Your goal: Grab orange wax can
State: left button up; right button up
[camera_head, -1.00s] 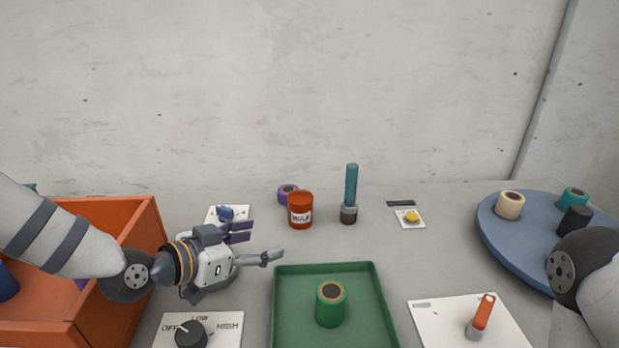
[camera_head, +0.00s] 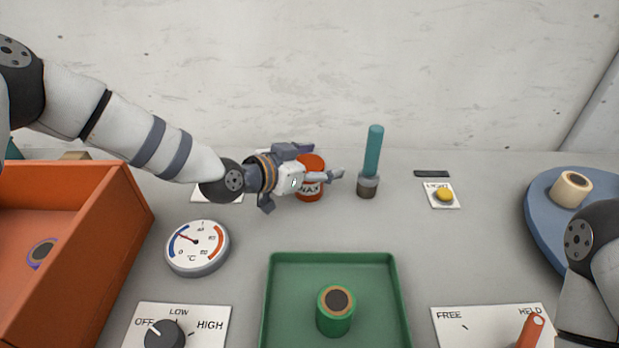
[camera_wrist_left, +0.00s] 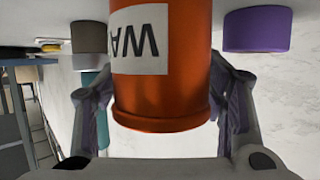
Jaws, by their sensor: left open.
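The orange wax can (camera_head: 311,190) stands on the grey table towards the wall, with a white WAX label. My left gripper (camera_head: 322,164) is at the can and partly covers it in the head view. In the left wrist view the can (camera_wrist_left: 162,95) fills the middle, between the two open fingers of the gripper (camera_wrist_left: 165,100). I cannot tell whether either finger touches it. My right gripper is out of view; only part of my right arm shows at the right edge.
A purple spool (camera_wrist_left: 257,29) is close beside the can. A teal-handled tool (camera_head: 371,160) stands to its right. In front are a green tray (camera_head: 271,300) with a green spool (camera_head: 336,318), and a gauge (camera_head: 197,248). An orange bin (camera_head: 118,215) is at the left.

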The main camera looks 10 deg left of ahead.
pick_arm(q)
jog(key=shift+w+d+f, duration=0.15)
jog(key=shift+w+f, duration=0.05)
jog(key=shift+w, duration=0.1)
jog(key=c, duration=1.4)
jog(key=shift+r, duration=0.15)
jog(key=shift+c, duration=0.3)
